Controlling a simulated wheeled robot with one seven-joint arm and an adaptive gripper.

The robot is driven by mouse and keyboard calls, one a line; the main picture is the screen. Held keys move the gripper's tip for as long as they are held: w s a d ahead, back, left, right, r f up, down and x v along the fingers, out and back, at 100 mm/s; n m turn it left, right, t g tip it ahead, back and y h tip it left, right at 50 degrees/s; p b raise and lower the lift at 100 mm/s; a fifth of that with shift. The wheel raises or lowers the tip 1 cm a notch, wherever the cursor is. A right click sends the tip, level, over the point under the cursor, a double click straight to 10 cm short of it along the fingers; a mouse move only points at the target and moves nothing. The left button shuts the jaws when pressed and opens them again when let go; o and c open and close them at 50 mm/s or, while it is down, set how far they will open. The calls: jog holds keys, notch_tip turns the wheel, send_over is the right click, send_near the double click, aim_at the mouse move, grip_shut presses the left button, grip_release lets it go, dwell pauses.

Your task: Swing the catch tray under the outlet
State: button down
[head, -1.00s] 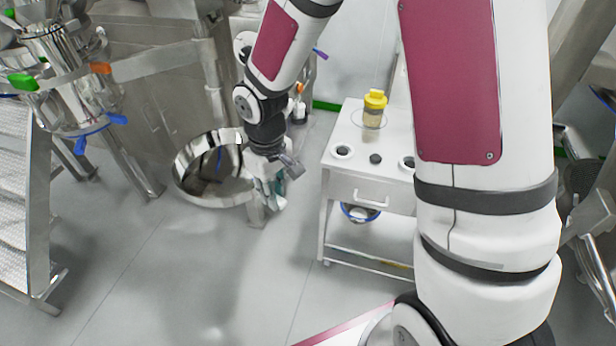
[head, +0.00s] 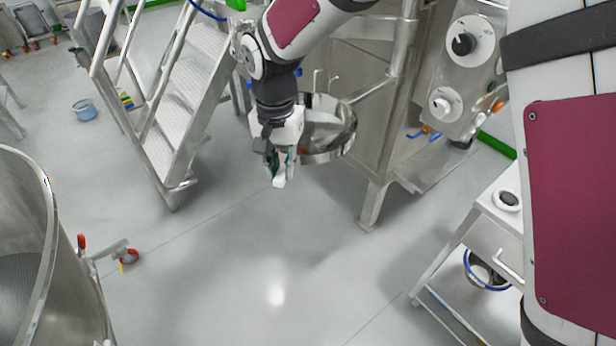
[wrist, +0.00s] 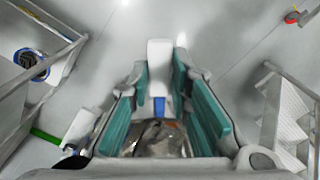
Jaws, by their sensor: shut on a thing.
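The catch tray (head: 345,143) is a round, shiny steel pan on a thin arm from the steel machine's upright, left of that upright in the head view. My gripper (head: 279,172) is at the tray's left front side, pointing down, and is shut on the tray's handle. In the wrist view the teal-padded fingers (wrist: 160,85) stand either side of a white piece (wrist: 160,55) with a blue patch. Shiny steel (wrist: 158,140), probably the tray, shows between the finger bases. The outlet is not clearly visible; my arm covers the area above the tray.
Steel steps (head: 190,105) stand close left of my gripper. The machine's leg (head: 375,200) is to the right. A side table (head: 495,235) is at lower right, a large steel vessel (head: 25,240) at lower left. The floor (head: 250,250) in front is clear.

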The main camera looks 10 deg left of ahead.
jog(key=shift+w+a, duration=0.5)
jog(key=shift+a, duration=0.35)
jog(key=c, duration=1.5)
grip_release()
jog(key=shift+r, duration=0.1)
notch_tip(320, 180, up, 12)
jog(key=shift+f, duration=0.1)
